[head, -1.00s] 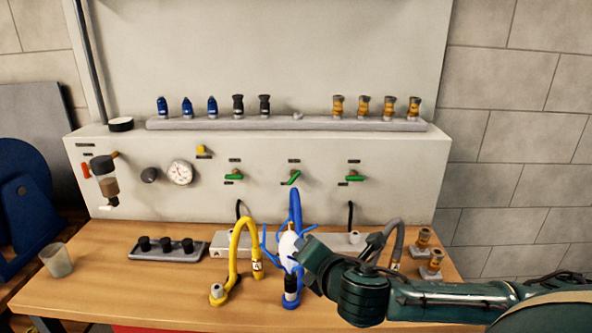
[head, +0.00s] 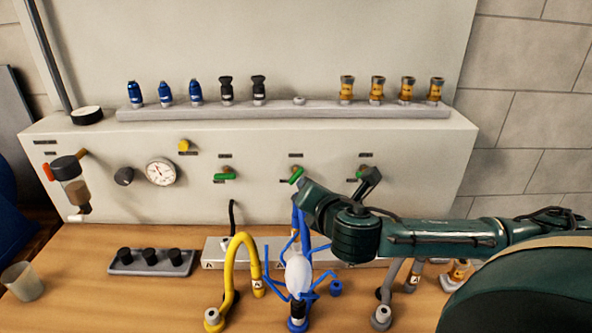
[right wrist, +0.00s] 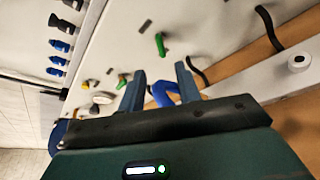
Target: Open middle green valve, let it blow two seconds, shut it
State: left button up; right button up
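The middle green valve (head: 297,175) is on the grey panel, its handle slanted, while the left green valve's handle (head: 225,174) lies near level. The middle valve also shows in the right wrist view (right wrist: 161,45), beyond and above the fingers. My right gripper (right wrist: 160,85) is open, its two fingers apart and nothing held. A blue hose (right wrist: 160,92) shows beyond them. In the head view my right gripper (head: 303,190) is just below the middle valve; contact cannot be told. The right green valve (head: 360,174) is partly hidden by my arm. My left gripper is out of view.
Below my gripper, a white bulb with blue arms (head: 298,270) stands on the wooden table. A yellow hose (head: 236,262) curves to its left. A grey rail (head: 285,111) with several fittings runs above the valves. A cup (head: 22,282) stands far left.

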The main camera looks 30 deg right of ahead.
aim_at(298, 175)
jog(key=p+x, duration=0.1)
jog(key=x, duration=1.1)
jog(key=shift+w, duration=0.1)
jog(key=shift+c, duration=0.5)
grip_shut()
